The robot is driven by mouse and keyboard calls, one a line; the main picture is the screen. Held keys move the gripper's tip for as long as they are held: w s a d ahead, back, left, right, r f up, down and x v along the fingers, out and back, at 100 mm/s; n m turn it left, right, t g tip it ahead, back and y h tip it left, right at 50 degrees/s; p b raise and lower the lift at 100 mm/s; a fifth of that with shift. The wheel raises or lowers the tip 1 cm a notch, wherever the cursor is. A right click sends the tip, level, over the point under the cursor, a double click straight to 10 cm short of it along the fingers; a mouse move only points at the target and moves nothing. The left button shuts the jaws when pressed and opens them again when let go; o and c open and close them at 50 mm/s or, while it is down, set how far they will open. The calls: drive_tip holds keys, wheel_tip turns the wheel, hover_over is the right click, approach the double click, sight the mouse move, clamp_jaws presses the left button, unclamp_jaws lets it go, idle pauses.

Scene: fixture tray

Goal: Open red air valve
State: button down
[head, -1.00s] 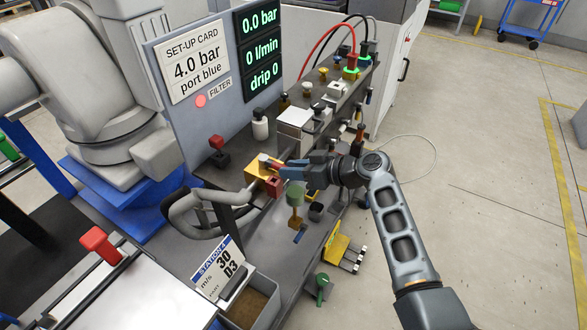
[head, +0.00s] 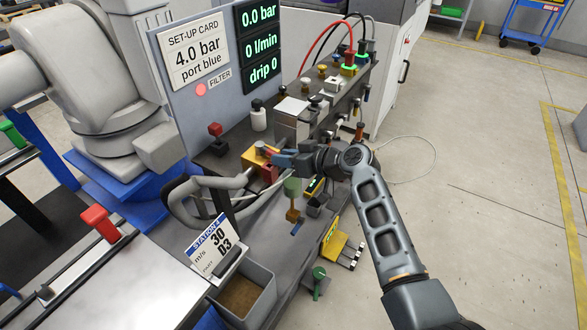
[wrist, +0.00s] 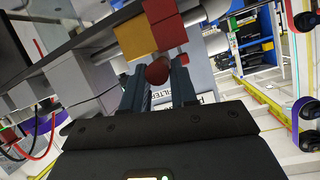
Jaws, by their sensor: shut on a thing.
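The air valve has a yellow block (head: 251,157) and a red block (head: 269,173) at the near end of the dark bench. In the wrist view the yellow block (wrist: 137,38) and red block (wrist: 168,32) are at top centre. My gripper (head: 276,158) reaches in from the right and is shut on a dark red round handle (wrist: 158,70), which shows between its two fingers in the wrist view. The fingers partly hide the handle in the head view. The display (head: 259,48) reads 0.0 bar, 0 l/min and drip 0.
A red-capped part (head: 216,132) and a white bottle (head: 258,118) stand behind the valve. A grey hose (head: 185,205) loops at its left. The station card (head: 213,245) and a grey bin (head: 245,296) are in front. Floor is free at right.

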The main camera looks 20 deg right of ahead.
drive_tip(key=shift+s+a+m+t+h+p, duration=0.3)
drive_tip(key=shift+a+m+h+p, duration=0.15)
drive_tip(key=shift+a+m+h, duration=0.2)
drive_tip(key=shift+d, duration=0.1)
drive_tip(key=c, duration=1)
unclamp_jaws()
drive_tip(key=shift+o, duration=0.2)
drive_tip(key=shift+d, duration=0.1)
drive_tip(key=v, duration=0.7)
drive_tip(key=shift+s+b, duration=0.3)
drive_tip(key=shift+b, duration=0.05)
drive_tip(key=shift+d+r, duration=0.1)
drive_tip(key=shift+r, duration=0.05)
